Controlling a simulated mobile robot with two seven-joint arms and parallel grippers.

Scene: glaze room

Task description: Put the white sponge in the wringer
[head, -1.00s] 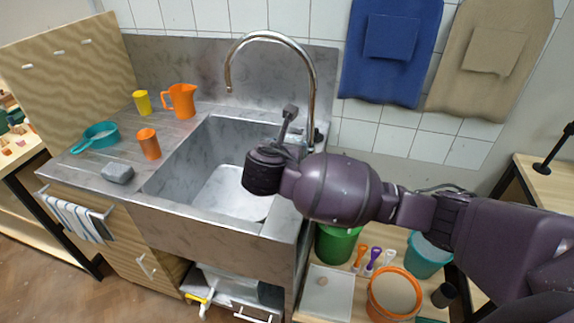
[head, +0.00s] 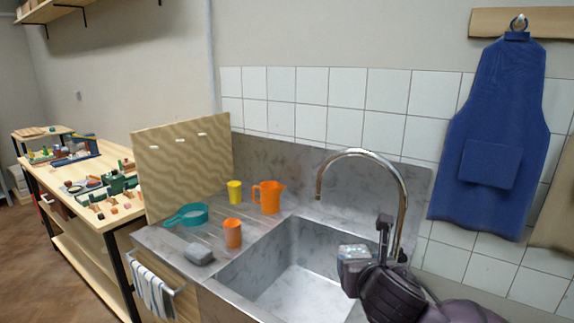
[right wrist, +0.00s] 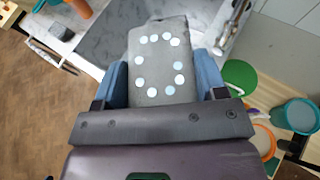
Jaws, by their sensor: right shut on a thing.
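My right gripper (right wrist: 161,82) is shut on a grey block with a ring of pale dots (right wrist: 158,50), its blue fingers on either side. In the head view the block (head: 352,251) looks pale grey and is held above the right part of the sink (head: 295,284). I cannot tell for sure that it is the white sponge. A separate plain grey sponge-like block (head: 199,254) lies on the counter left of the basin. I cannot make out a wringer in either view. My left gripper is not in view.
A teal pan (head: 190,214), yellow cup (head: 235,191), orange jug (head: 268,197) and orange cup (head: 232,233) stand on the drainboard. The tall faucet (head: 402,196) rises close behind my right gripper. The right wrist view shows a green tub (right wrist: 239,74) and a teal tub (right wrist: 299,116).

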